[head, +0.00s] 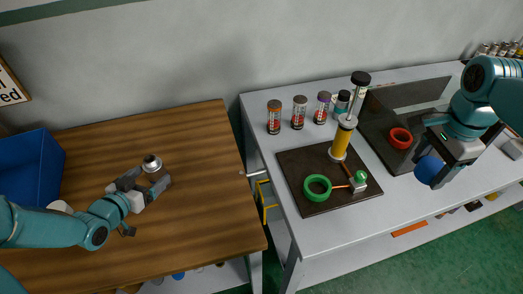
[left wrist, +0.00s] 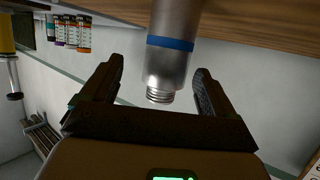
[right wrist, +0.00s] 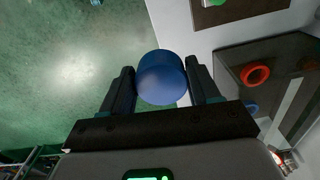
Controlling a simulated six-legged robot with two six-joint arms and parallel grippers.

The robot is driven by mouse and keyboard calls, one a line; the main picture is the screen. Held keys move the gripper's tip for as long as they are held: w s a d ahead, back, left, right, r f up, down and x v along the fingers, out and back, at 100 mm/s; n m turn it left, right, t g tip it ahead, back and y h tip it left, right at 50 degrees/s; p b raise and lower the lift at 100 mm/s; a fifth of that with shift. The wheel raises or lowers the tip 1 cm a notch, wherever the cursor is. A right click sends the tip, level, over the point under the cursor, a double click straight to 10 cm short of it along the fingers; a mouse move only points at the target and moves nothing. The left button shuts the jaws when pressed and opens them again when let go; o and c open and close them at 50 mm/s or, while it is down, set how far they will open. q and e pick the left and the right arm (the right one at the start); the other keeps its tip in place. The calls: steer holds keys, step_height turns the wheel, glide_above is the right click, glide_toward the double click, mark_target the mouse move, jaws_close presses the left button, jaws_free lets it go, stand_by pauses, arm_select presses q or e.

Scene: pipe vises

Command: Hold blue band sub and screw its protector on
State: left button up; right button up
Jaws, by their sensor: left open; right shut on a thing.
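The blue band sub (left wrist: 170,55) is a grey metal cylinder with a blue stripe and a threaded end. In the left wrist view its threaded end points toward my left gripper (left wrist: 157,78), whose open fingers stand on either side with gaps. In the head view the sub (head: 153,165) is at the wooden table, by my left gripper (head: 145,183). The blue protector (head: 430,170) is a round cap, held in my right gripper (head: 446,158) beside the front of the grey bench. It fills the space between the fingers in the right wrist view (right wrist: 161,78).
A dark mat (head: 310,200) on the grey bench (head: 300,235) holds a green ring (head: 317,188) and a yellow cylinder (head: 341,142). A red ring (head: 400,138) lies on a dark tray to the right. Several small canisters (head: 299,112) stand behind. A blue bin (head: 28,165) is far left.

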arm_select(q)
steer(key=shift+w+d, duration=0.15)
steer(key=shift+w, duration=0.1)
arm_select(e)
steer(key=shift+s+r, duration=0.1)
arm_select(q)
steer(key=shift+w+f, duration=0.15)
steer(key=shift+f, duration=0.05)
arm_select(e)
steer(key=shift+a, duration=0.1)
arm_select(q)
steer(key=shift+w, duration=0.35)
arm_select(e)
steer(key=shift+r, duration=0.3)
arm_select(q)
steer(key=x, duration=0.1)
steer(key=p+x, duration=0.1)
steer(key=x, duration=0.2)
steer(key=shift+w+a+f+p, duration=0.2)
steer(key=shift+w+a+p, duration=0.05)
steer(key=shift+w+p, duration=0.15)
arm_select(e)
steer(key=shift+w+r, duration=0.25)
steer(key=shift+r, duration=0.3)
arm_select(q)
steer(key=shift+s+d+r, duration=0.1)
steer(key=shift+s, duration=0.1)
arm_select(e)
steer(key=shift+s, duration=0.2)
